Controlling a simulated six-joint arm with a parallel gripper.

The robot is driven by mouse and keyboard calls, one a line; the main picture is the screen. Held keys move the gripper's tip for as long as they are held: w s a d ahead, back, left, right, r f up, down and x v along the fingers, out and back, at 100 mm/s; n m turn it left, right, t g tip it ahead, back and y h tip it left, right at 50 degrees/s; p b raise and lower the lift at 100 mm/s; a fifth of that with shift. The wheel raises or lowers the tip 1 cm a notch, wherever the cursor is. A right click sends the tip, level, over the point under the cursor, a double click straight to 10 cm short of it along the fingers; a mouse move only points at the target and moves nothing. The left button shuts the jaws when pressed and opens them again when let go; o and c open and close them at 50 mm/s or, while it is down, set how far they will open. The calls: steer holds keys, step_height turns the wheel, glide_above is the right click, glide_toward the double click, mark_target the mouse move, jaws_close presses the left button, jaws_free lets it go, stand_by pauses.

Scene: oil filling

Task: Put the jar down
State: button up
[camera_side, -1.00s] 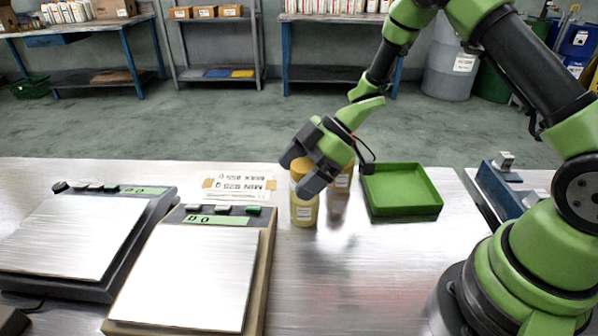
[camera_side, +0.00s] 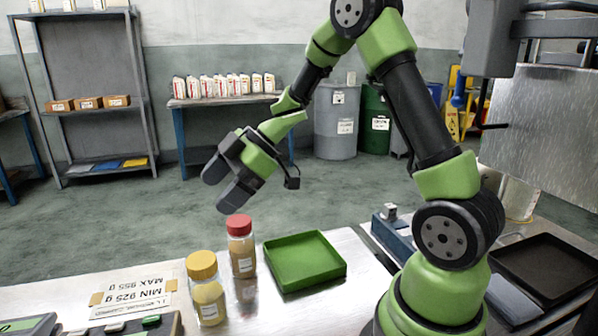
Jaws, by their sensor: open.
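A jar with a yellow lid (camera_side: 204,290) stands upright on the metal table. A second jar with a red lid (camera_side: 241,246) stands upright just behind it to the right. Both hold a yellowish-brown content and carry a small white label. My gripper (camera_side: 221,191) is open and empty, raised above and behind the jars, its fingers pointing down to the left. It touches neither jar.
A green tray (camera_side: 325,282) lies empty to the right of the jars. A sign reading MIN 925 g, MAX 955 g (camera_side: 134,294) lies to their left. Part of a scale (camera_side: 152,322) shows at the bottom left. A dark tray (camera_side: 560,268) is at the far right.

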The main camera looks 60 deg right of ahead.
step_height(320, 180, up, 9)
steer(key=w+d+m+t+h, duration=0.2)
steer(key=m+t+h, duration=0.2)
steer(key=t+h, duration=0.1)
steer(key=s+d+r+m+h, duration=0.1)
steer(key=s+r+m+h, duration=0.35)
steer(key=s+m, duration=0.2)
steer(key=s+a+f+m+g+y, duration=0.1)
steer(key=s+a, duration=0.3)
steer(key=s, duration=0.4)
steer(key=s+a+f+m+g+y, duration=0.2)
steer(key=s+a+m+g+y, duration=0.1)
steer(key=s, duration=0.5)
steer(key=shift+a+f+m, duration=0.15)
steer(key=shift+a+m, duration=0.45)
steer(key=shift+m, duration=0.25)
